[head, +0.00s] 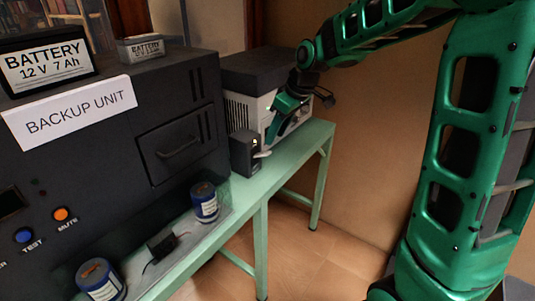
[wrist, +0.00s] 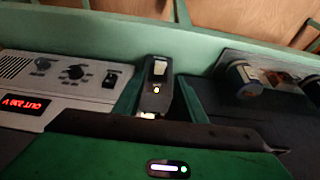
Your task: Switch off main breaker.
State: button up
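The likely main breaker is a small dark upright box (head: 244,153) on the green bench, between the backup unit and the white-and-grey instrument. A pale lever sticks out low on its front in the head view. In the wrist view the box (wrist: 157,88) is near the middle, with a pale lever and a lit yellow lamp. No label on it is readable.
The dark backup unit (head: 100,140) fills the left, with batteries on top. Blue cans (head: 204,203) stand along the bench's front edge (head: 255,193). The instrument (head: 238,108), with knobs and a red display in the wrist view, stands behind. The floor right of the bench is clear.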

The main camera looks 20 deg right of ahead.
aim_at(268, 152)
jog(key=x, duration=1)
jog(key=shift+s+d, duration=0.1)
jog(key=shift+d, duration=0.05)
grip_shut()
